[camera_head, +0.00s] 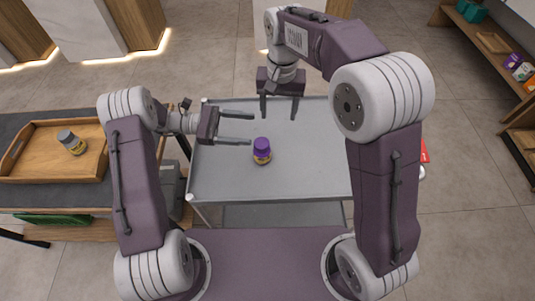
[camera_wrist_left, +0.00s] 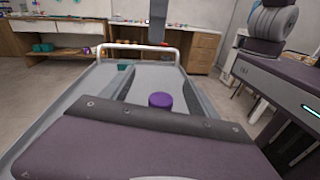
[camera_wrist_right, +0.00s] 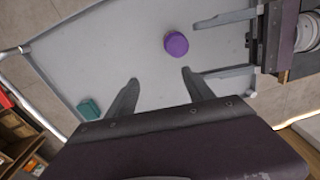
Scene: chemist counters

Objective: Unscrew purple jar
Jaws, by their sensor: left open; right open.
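The purple-capped jar (camera_head: 262,151) stands upright on the grey cart top, near its middle. Its purple lid (camera_wrist_left: 160,100) shows in the left wrist view, and the lid also shows from above in the right wrist view (camera_wrist_right: 176,44). My left gripper (camera_head: 250,128) is open and empty, level, just left of and behind the jar. My right gripper (camera_head: 279,108) is open and empty, pointing down over the far part of the cart, behind the jar. Neither gripper touches the jar.
The grey cart (camera_head: 225,180) is mostly bare. A teal block (camera_wrist_right: 89,109) lies on it in the right wrist view. At left, a wooden tray (camera_head: 30,158) on a counter holds a grey-capped jar (camera_head: 72,142). Shelves (camera_head: 490,42) stand at the far right.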

